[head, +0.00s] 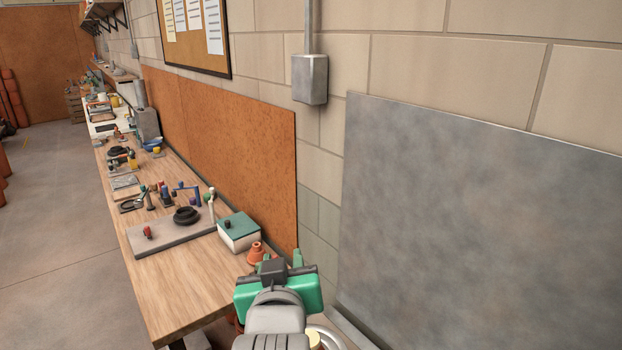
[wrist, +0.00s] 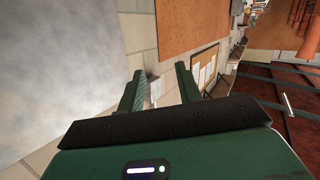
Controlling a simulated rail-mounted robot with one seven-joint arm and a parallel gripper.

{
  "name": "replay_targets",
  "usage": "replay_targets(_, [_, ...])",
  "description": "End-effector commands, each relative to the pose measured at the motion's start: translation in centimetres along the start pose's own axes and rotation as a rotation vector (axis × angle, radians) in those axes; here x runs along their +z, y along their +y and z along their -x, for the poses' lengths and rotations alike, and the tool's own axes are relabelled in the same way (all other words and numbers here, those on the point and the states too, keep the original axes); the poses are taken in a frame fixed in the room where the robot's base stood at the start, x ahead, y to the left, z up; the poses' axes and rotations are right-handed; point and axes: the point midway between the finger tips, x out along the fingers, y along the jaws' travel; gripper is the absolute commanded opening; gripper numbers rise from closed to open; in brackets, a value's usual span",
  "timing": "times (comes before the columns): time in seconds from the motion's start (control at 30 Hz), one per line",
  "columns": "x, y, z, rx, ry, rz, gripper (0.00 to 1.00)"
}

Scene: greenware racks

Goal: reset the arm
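My gripper (head: 283,258) shows at the bottom centre of the head view, a green body at the end of my grey arm. It is near the front right end of the wooden workbench, in front of the wall. In the wrist view, my gripper (wrist: 158,88) has two green fingers standing well apart. Nothing is between them except the distant wall behind. The gripper is open and empty.
The wooden workbench (head: 185,290) runs along the wall, with a teal-lidded box (head: 238,232), an orange cone-shaped piece (head: 256,253) and a grey board (head: 172,232) on it. A large grey panel (head: 480,220) stands right. The floor (head: 50,220) at left is clear.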

Motion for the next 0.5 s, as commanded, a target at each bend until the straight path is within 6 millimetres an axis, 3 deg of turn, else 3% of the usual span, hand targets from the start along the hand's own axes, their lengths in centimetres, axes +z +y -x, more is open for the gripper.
replay_targets(0.03, [-2.7, 1.5, 3.0, 0.029, 0.116, -0.024, 0.35])
replay_targets(0.13, [-7.6, 3.6, 9.6, 0.070, 0.345, -0.069, 0.35])
replay_targets(0.4, [-15.6, 6.2, 27.1, 0.109, 0.820, -0.143, 0.35])
replay_targets(0.43, [-18.5, 6.6, 27.0, 0.106, 0.806, -0.144, 0.35])
replay_targets(0.5, [-21.7, 7.1, 27.5, 0.103, 0.802, -0.146, 0.35])
